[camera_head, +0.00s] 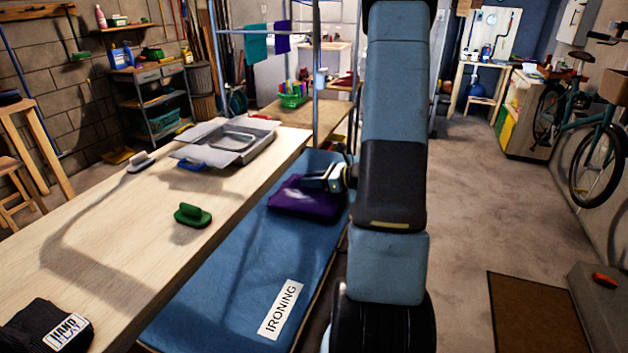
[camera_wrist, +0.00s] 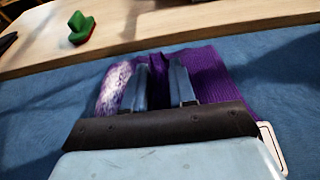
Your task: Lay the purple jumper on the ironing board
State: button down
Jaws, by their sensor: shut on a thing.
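The purple jumper (camera_head: 300,203) lies folded on the far part of the blue ironing board (camera_head: 225,265), which carries a white IRONING label (camera_head: 281,309). My gripper (camera_head: 313,182) is over the jumper, with its fingers down at it. In the wrist view my gripper (camera_wrist: 160,85) has its two fingers against the purple jumper (camera_wrist: 208,75), with a fold of the knit between them. A pale, speckled patch shows at the jumper's left side there. The blue ironing board (camera_wrist: 40,125) lies beneath. My arm hides part of the board's right edge in the head view.
A wooden table (camera_head: 110,225) runs along the board's left side. On it are a green-handled brush (camera_head: 193,215), a pale brush (camera_head: 141,162), a grey lidded box (camera_head: 228,143) and a dark folded cloth (camera_head: 45,328). Open floor lies to the right, with a brown mat (camera_head: 538,315).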

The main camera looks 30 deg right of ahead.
jog(key=shift+a+f, duration=0.1)
jog(key=shift+f, duration=0.1)
jog(key=c, duration=0.9)
grip_release()
